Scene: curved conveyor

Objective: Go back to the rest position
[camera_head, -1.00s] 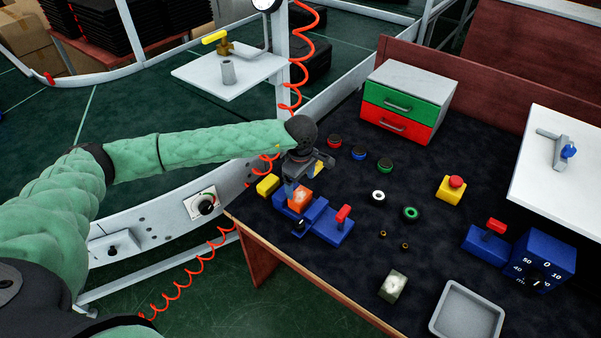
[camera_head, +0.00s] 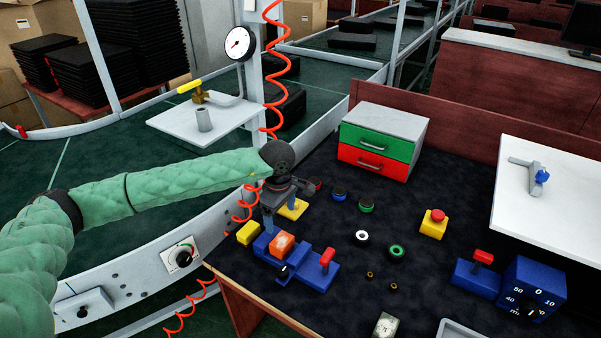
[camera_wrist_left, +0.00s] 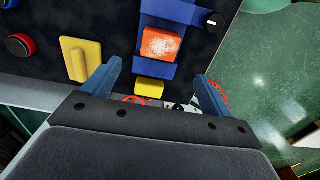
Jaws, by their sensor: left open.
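My left gripper (camera_head: 284,212) is open and empty above the left end of the dark table mat. Its two blue fingers (camera_wrist_left: 157,85) stand wide apart in the left wrist view. An orange block (camera_head: 282,244) with a whitish worn top sits on a blue fixture (camera_head: 264,244), just below and apart from the fingers. The orange block also shows in the left wrist view (camera_wrist_left: 160,44). My right gripper is in neither view.
A yellow block (camera_head: 248,232), a yellow plate with a raised bar (camera_wrist_left: 80,58) and a red-handled blue switch (camera_head: 318,272) stand close to the gripper. A green-and-red drawer box (camera_head: 384,138) stands behind. A red coiled hose (camera_head: 245,204) hangs near my left arm.

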